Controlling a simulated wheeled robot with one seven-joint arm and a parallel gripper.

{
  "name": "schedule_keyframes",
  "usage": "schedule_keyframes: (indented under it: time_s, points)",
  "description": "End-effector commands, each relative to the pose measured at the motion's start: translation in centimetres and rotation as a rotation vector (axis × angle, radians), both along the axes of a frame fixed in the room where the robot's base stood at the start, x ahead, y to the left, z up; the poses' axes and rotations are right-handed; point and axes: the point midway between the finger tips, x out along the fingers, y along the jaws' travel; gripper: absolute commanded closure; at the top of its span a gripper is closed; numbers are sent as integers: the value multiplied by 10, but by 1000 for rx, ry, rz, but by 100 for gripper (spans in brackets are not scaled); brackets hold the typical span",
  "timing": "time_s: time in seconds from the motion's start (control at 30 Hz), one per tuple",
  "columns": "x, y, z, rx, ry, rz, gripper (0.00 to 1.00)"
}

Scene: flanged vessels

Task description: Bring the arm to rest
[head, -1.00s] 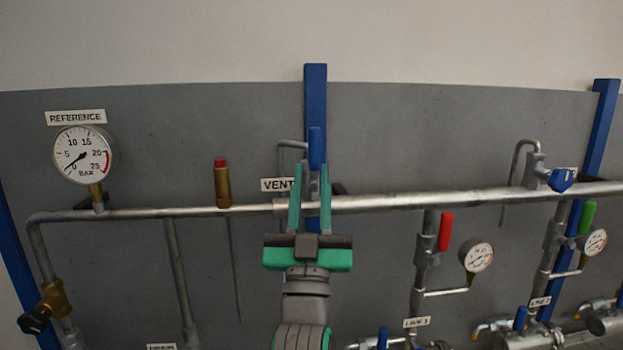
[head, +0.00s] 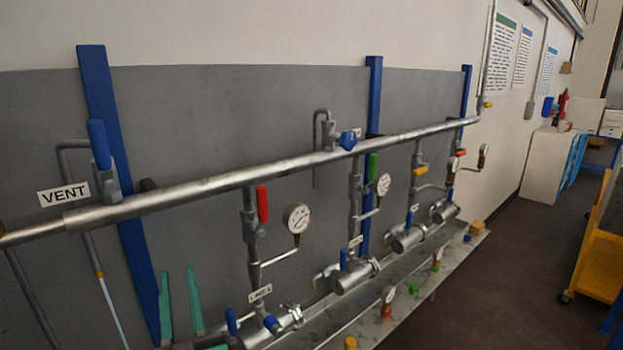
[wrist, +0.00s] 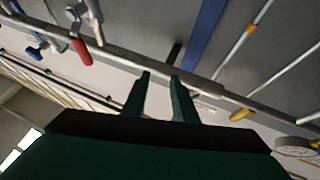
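My gripper (head: 178,271) is at the lower left of the head view, in front of the grey panel and below the main pipe. Its two green fingers stand upright and apart, with nothing seen between them. In the wrist view the fingers (wrist: 160,79) also show apart and empty, with the pipework beyond them. Most of my arm is out of the head view.
The vent valve's blue handle (head: 99,144) stands upright, left of my gripper. The silver main pipe (head: 330,155) crosses above. The red handle (head: 262,204) and gauge (head: 297,217) are to the right. Open floor (head: 520,250) lies farther right, before a yellow cart (head: 597,255).

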Motion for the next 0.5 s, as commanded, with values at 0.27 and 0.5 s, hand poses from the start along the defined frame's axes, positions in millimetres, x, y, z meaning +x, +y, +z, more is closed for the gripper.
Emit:
schedule_keyframes:
  time_s: [0.27,0.5]
  points:
    - [-20,-49,-110,-36,134,-64,74]
    - [-55,-91,-188,-62,241,-121,74]
